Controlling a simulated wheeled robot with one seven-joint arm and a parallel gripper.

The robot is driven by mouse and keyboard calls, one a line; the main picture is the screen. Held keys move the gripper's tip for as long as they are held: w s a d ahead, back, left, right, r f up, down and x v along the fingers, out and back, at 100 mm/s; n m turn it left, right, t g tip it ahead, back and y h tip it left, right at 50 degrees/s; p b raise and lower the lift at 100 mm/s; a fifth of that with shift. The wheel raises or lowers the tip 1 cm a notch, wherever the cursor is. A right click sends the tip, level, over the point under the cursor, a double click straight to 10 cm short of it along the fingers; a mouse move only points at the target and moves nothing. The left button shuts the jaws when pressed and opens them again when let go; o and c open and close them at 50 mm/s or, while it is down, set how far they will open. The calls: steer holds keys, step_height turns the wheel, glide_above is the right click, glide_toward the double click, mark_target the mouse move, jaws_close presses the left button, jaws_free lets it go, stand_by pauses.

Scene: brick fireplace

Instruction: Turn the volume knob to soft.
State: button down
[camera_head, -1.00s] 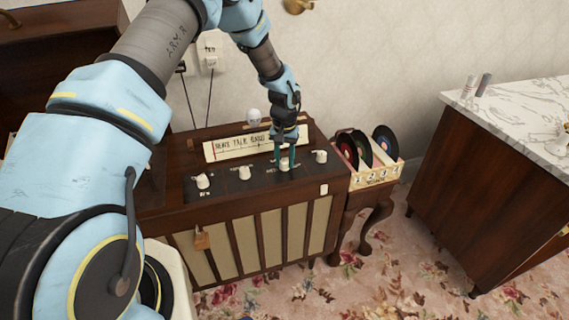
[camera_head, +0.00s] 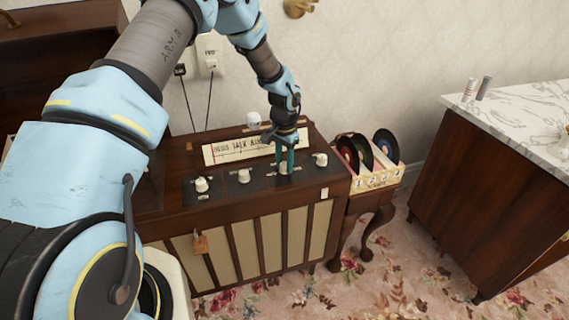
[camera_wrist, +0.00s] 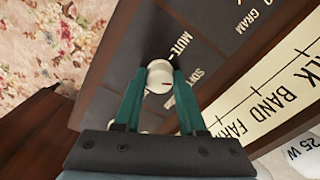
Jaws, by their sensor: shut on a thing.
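The wooden radio (camera_head: 240,215) stands against the wall with a row of cream knobs on its dark top panel. My gripper (camera_head: 286,165) reaches down onto the third knob from the left, the volume knob (camera_head: 284,170). In the wrist view my gripper (camera_wrist: 159,77) has its teal fingers on both sides of the round cream volume knob (camera_wrist: 158,72). The knob has a small dark mark on its lower right side. The labels "MUTE" (camera_wrist: 181,44) and "SOFT" (camera_wrist: 202,82), partly hidden, are printed beside it. Any further volume labels are hidden by the right finger.
Other knobs stand close by, with one on the right (camera_head: 320,159) and one on the left (camera_head: 244,176). The tuning dial (camera_head: 240,148) lies behind them. A record rack (camera_head: 375,180) on a small table and a marble-topped cabinet (camera_head: 515,125) are to the right.

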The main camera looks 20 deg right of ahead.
mark_target(284, 164)
steer(key=shift+c, duration=2.4)
jaws_free()
steer(key=shift+r, duration=0.15)
step_height(284, 164, up, 11)
steer(key=b, duration=0.2)
steer(key=shift+f, duration=0.2)
